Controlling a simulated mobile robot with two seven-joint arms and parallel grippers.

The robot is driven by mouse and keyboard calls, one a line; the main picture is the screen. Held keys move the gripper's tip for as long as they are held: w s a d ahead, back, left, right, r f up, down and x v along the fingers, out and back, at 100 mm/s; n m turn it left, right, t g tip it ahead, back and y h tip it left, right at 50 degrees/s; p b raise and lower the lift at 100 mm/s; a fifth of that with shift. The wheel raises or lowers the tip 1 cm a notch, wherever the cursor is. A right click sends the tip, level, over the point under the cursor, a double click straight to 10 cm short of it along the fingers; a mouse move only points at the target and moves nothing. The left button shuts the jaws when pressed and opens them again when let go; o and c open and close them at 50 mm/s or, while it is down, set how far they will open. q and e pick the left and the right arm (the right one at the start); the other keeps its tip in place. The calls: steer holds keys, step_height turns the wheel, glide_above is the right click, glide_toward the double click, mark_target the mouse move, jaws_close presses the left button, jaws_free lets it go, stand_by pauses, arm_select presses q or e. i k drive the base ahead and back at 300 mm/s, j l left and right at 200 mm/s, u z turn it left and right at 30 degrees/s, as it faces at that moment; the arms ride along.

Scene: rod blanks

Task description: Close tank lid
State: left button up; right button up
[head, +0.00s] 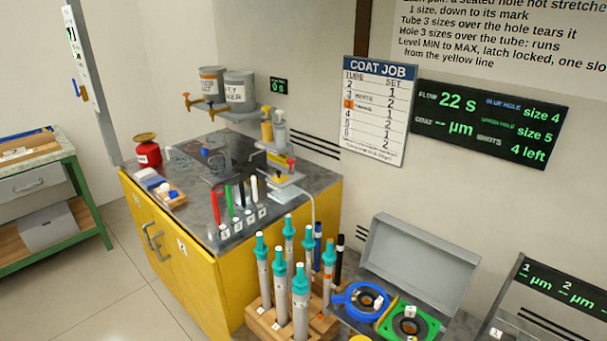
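A grey lid (418,262) stands raised and tilted back at the lower right of the head view. It is behind a grey box that holds a blue ring (347,300) and a green ring (388,327). I cannot tell for sure whether this box is the tank. A clear-walled apparatus (212,160) stands on the yellow cabinet; whether it has a lid is too small to tell. Neither of my grippers is in view.
A wooden rack (265,322) of several grey rods with teal tops stands left of the box. The yellow cabinet (180,250) bears pens, a red can (148,154) and bottles. Pots (239,88) sit on a wall shelf. A green bench (70,190) stands at left, with clear floor between.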

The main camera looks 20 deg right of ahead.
mark_target(439, 272)
steer(key=z, duration=1.45)
steer(key=j+u, duration=0.2)
steer(key=j, duration=0.25)
steer(key=i+j+u, duration=0.2)
steer(key=j, duration=0.2)
steer(key=j+u, duration=0.15)
steer(key=j, duration=0.3)
